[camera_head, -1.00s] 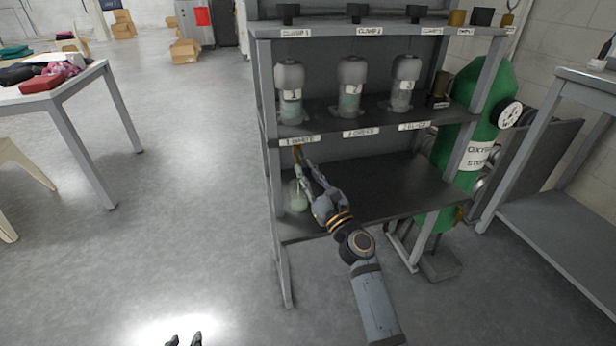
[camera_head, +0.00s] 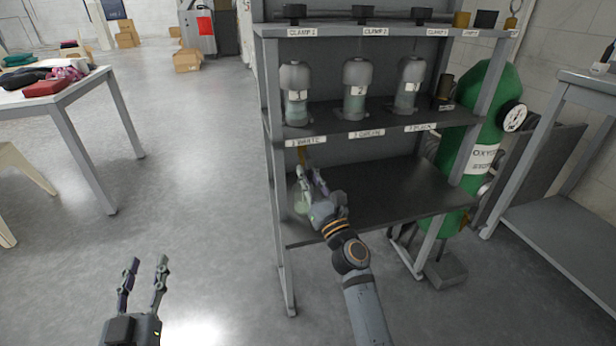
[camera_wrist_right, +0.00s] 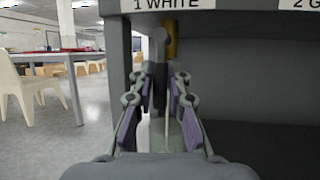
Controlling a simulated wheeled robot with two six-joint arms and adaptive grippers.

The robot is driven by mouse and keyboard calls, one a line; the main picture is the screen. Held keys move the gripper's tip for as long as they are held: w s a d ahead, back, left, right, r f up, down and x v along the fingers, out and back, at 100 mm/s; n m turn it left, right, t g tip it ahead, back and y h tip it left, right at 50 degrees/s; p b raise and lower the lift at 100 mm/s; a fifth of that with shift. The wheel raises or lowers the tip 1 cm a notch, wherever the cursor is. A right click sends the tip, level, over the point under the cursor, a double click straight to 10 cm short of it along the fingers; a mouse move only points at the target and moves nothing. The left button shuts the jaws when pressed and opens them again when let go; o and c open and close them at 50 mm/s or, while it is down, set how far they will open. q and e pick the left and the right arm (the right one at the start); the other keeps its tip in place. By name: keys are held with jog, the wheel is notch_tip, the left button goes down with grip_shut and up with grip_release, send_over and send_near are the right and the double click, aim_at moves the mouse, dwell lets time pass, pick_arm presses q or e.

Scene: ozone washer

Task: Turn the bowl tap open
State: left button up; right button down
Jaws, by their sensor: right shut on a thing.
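A brass tap (camera_head: 302,155) hangs under the shelf board at the "1 WHITE" label. In the right wrist view, its brass body (camera_wrist_right: 171,40) stands beside a dark grey lever (camera_wrist_right: 158,50). My right gripper (camera_head: 308,174) is just below the brass part, with its fingertips (camera_wrist_right: 161,78) closed around the lever's lower part. The exact contact is partly hidden by the fingers. My left gripper (camera_head: 146,263) is open and empty over the floor at lower left.
The shelf rack (camera_head: 279,240) has a post just left of my right gripper. Several capped jars (camera_head: 357,85) stand on the board above. A green oxygen cylinder (camera_head: 487,100) stands right of the rack. The lower shelf (camera_head: 400,195) is clear to the right.

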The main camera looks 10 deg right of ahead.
jog(key=c, duration=1.5)
grip_release()
jog(key=shift+c, duration=0.2)
jog(key=v, duration=1.2)
